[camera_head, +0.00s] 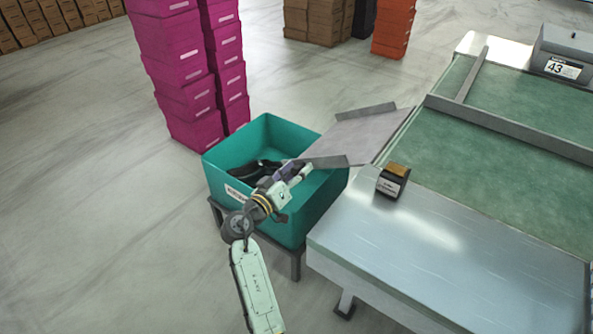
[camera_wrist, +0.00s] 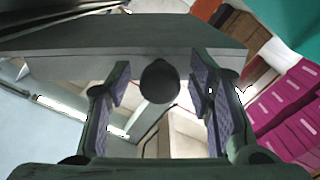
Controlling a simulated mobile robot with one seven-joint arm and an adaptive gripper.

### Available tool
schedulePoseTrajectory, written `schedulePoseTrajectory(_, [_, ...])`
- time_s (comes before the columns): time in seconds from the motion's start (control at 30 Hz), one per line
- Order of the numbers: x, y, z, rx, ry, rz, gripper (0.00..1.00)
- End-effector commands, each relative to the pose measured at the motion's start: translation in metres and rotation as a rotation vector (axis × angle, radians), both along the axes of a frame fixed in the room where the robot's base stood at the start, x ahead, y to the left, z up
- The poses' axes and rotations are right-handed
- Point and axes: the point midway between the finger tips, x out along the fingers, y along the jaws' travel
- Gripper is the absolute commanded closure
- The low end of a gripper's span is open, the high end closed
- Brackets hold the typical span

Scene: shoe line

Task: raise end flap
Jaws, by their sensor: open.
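The end flap (camera_head: 352,136) is a grey plate with two raised side rails, at the left end of the green belt. It slopes down over a teal bin (camera_head: 312,220). My gripper (camera_head: 300,170) is at the flap's lower, near-side corner, over the bin. In the wrist view a grey slab (camera_wrist: 110,62), apparently part of the flap, crosses in front of the open fingers (camera_wrist: 160,100). A dark round knob (camera_wrist: 159,82) shows between the purple finger pads. I cannot tell whether the fingers touch the flap or the knob.
Dark shoes (camera_head: 258,170) lie in the bin. Magenta box stacks (camera_head: 185,75) rise behind the bin. A grey unit marked 43 (camera_head: 563,55) is at the belt's far side. The left floor is clear.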

Motion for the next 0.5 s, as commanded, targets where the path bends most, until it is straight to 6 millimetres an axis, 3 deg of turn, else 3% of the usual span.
schedulePoseTrajectory(0.5, [-0.0003, 0.0005, 0.0002, 0.000, -0.001, 0.001, 0.83])
